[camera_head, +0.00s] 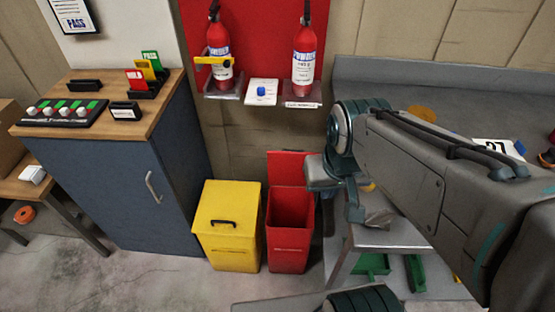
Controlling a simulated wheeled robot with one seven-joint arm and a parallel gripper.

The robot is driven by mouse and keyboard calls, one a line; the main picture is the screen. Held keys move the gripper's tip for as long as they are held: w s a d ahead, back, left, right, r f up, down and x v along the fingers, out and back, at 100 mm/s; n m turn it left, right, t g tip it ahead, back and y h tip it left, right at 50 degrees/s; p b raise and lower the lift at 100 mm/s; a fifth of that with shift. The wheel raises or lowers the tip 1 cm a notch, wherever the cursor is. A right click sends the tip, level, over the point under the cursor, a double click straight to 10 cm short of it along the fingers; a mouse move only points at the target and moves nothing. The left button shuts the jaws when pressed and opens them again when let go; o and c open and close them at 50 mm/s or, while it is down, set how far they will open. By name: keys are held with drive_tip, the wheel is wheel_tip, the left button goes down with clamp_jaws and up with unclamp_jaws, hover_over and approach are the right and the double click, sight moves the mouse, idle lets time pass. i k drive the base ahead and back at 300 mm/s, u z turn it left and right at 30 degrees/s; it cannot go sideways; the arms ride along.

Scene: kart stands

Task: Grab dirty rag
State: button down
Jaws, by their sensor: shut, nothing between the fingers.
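I cannot make out a dirty rag anywhere in this view. My gripper (354,215) hangs at the far end of my arm, right of the open red bin (290,228). It is shut and holds nothing. The red bin's lid is up and its inside looks dark, so I cannot tell what lies in it. A yellow bin (228,238) with a black handle stands beside it, its lid closed. My arm hides much of the grey table (375,72) on the right.
A blue cabinet (120,190) with a wooden top holds a button panel (62,112) and coloured cards. Two extinguishers (219,62) (304,62) stand on wall shelves. Green crates (372,266) sit under the right table. The floor before the bins is clear.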

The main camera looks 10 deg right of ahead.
sight(382, 219)
drive_tip(key=k, duration=1)
drive_tip(key=z, duration=1.95)
drive_tip(key=i, duration=1.1)
drive_tip(key=u, duration=2.05)
